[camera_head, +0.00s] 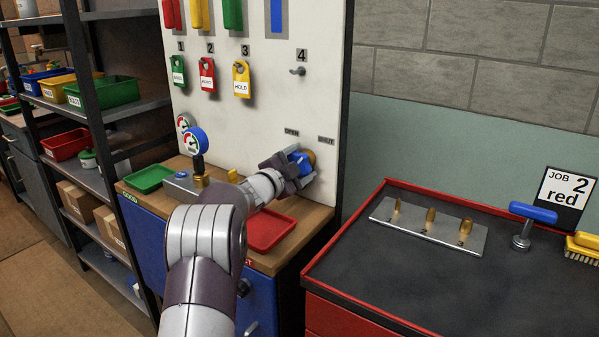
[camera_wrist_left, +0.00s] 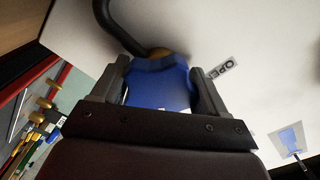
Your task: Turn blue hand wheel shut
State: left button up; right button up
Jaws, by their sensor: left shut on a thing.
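The blue hand wheel (camera_head: 300,162) is on the white panel, below the OPEN and SHUT labels. My left gripper (camera_head: 294,172) is at the wheel and covers much of it in the head view. In the left wrist view the blue wheel (camera_wrist_left: 160,84) sits between the two fingers of my left gripper (camera_wrist_left: 158,92), which is shut on it. Behind the wheel a brass-coloured part and a dark curved pipe (camera_wrist_left: 112,30) show. The OPEN label (camera_head: 291,132) is left of the SHUT label (camera_head: 326,140). My right gripper is not in view.
A pressure gauge (camera_head: 195,141), a green tray (camera_head: 149,179) and a red tray (camera_head: 268,230) are on the wooden bench under the panel. A red-edged black workbench (camera_head: 410,282) stands at the right. Tags hang above the wheel.

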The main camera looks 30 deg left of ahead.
pick_arm(q)
jog(key=shift+f+m+b, duration=0.1)
jog(key=shift+m+b, duration=1.3)
jog(key=shift+m, duration=0.9)
jog(key=o, duration=1)
jog(key=shift+c, duration=0.2)
jog(key=s+a, duration=0.1)
jog(key=s, duration=1.1)
jog(key=shift+s, duration=0.35)
